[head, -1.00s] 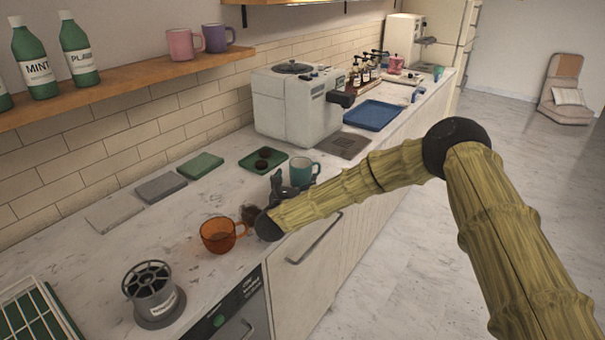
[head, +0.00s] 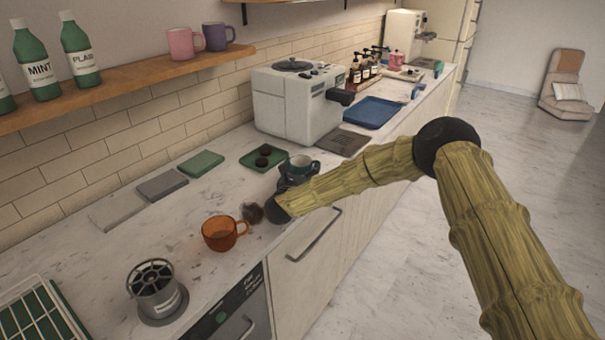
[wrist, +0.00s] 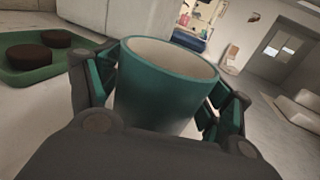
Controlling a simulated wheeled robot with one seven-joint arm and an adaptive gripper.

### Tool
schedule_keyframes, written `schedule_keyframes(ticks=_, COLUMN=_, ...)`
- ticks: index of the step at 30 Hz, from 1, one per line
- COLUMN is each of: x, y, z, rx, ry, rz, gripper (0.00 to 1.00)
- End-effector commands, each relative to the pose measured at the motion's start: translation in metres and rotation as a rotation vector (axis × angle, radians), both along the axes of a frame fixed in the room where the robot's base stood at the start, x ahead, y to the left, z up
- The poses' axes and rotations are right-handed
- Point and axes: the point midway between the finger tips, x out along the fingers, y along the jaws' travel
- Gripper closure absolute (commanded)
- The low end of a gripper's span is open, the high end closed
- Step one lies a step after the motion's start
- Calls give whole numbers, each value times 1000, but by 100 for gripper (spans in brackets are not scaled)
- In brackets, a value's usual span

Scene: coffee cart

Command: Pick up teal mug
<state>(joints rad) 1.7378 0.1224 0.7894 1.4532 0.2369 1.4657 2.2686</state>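The teal mug (head: 298,166) is upright on or just above the counter, between the coffee machine and the orange mug. Its handle faces right in the head view. In the wrist view the teal mug (wrist: 160,90) fills the middle, its pale inside visible. My gripper (wrist: 160,95) has one finger at each side of it, the teal pads against its walls. In the head view my gripper (head: 290,181) wraps the mug's lower part, hiding its base. I cannot tell whether the base touches the counter.
A green tray (head: 250,164) with dark round pieces lies behind the mug; the coffee machine (head: 298,106) stands beyond. A blue tray (head: 373,113) lies farther along the counter.

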Motion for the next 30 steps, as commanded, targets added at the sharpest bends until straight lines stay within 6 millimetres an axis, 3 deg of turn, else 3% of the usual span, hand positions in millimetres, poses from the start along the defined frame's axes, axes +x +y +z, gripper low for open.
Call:
schedule_keyframes(ticks=1, x=0, y=0, z=0, rx=0, ry=0, rz=0, gripper=38)
schedule_keyframes(ticks=6, x=0, y=0, z=1, rx=0, ry=-1, rz=0, gripper=66)
schedule_keyframes(ticks=16, x=0, y=0, z=5, rx=1, ry=-1, rz=0, gripper=66)
schedule_keyframes(ticks=23, x=0, y=-1, z=33, rx=2, ry=-4, rz=0, gripper=66)
schedule_keyframes(ticks=30, x=-50, y=19, z=37, rx=1, ry=1, rz=3, gripper=66)
